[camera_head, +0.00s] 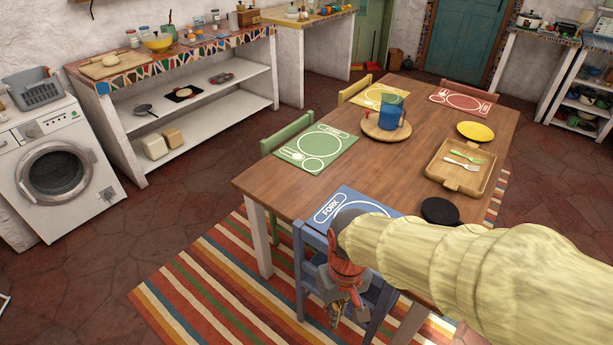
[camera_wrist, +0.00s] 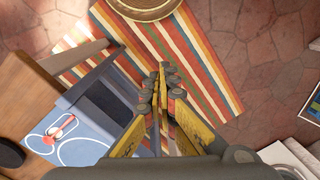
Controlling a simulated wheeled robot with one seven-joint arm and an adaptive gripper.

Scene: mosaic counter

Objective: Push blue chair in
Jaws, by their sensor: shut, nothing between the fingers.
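The blue chair (camera_head: 307,268) stands at the near end of the wooden table (camera_head: 260,180), by the blue placemat (camera_head: 341,204). My arm and gripper hide much of it in the head view. In the wrist view the chair (camera_wrist: 77,93) is left of my gripper, with the table edge beyond it. My gripper (camera_head: 345,308) points down beside the chair in the head view. In the wrist view its yellow and grey fingers (camera_wrist: 160,75) are together with nothing between them. I cannot tell whether the gripper touches the chair.
A striped rug (camera_head: 200,290) lies under the table and chair. A green chair (camera_head: 285,135) stands at the table's left side. A round woven seat (camera_wrist: 145,8) shows at the top of the wrist view. Tiled floor (camera_head: 110,250) is clear left of the rug.

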